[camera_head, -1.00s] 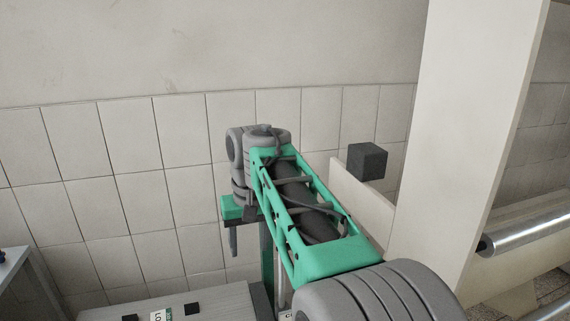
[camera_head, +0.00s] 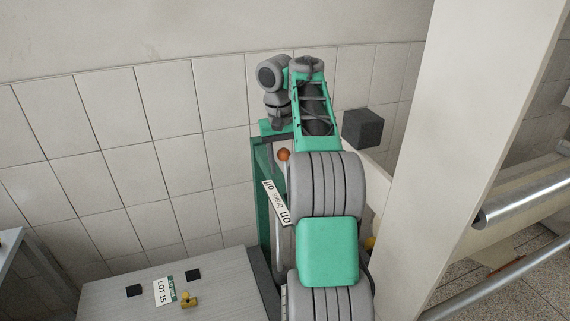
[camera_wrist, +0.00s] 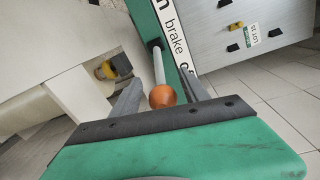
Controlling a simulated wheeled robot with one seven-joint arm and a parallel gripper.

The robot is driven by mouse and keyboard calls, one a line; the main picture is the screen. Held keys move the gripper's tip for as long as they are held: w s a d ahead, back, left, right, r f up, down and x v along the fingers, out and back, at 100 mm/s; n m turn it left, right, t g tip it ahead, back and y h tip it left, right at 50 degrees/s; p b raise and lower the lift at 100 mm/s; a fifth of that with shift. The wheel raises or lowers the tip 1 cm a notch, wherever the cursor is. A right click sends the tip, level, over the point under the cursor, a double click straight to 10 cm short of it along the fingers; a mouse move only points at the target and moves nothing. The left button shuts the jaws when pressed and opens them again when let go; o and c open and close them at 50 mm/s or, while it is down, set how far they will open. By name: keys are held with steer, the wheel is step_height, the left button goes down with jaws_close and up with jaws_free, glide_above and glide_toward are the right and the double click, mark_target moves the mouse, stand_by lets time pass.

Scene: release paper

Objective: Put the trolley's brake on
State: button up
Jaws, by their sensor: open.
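The brake lever is a pale rod with an orange ball knob (camera_head: 284,154), beside a green upright (camera_head: 258,200) of the trolley. A white strip (camera_head: 276,203) on it reads "on brake off". In the wrist view, the rod (camera_wrist: 158,66) runs from a dark mount to the knob (camera_wrist: 163,96), which appears nearer the "off" end of the strip. My gripper (camera_wrist: 159,82) is open, with one finger on each side of the knob and rod in that view. I cannot tell whether the fingers touch it. In the head view, the fingers are mostly hidden.
A grey box top with a "LOT 15" label (camera_head: 164,291) and a small yellow part (camera_head: 188,299) stands at lower left. A dark block (camera_head: 363,128) and a cream pillar (camera_head: 470,120) are to the right, with a metal roller (camera_head: 525,205) beyond. A tiled wall is behind.

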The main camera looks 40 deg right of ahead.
steer(key=shift+f, duration=0.5)
steer(key=shift+c, duration=0.5)
jaws_close()
stand_by(0.7)
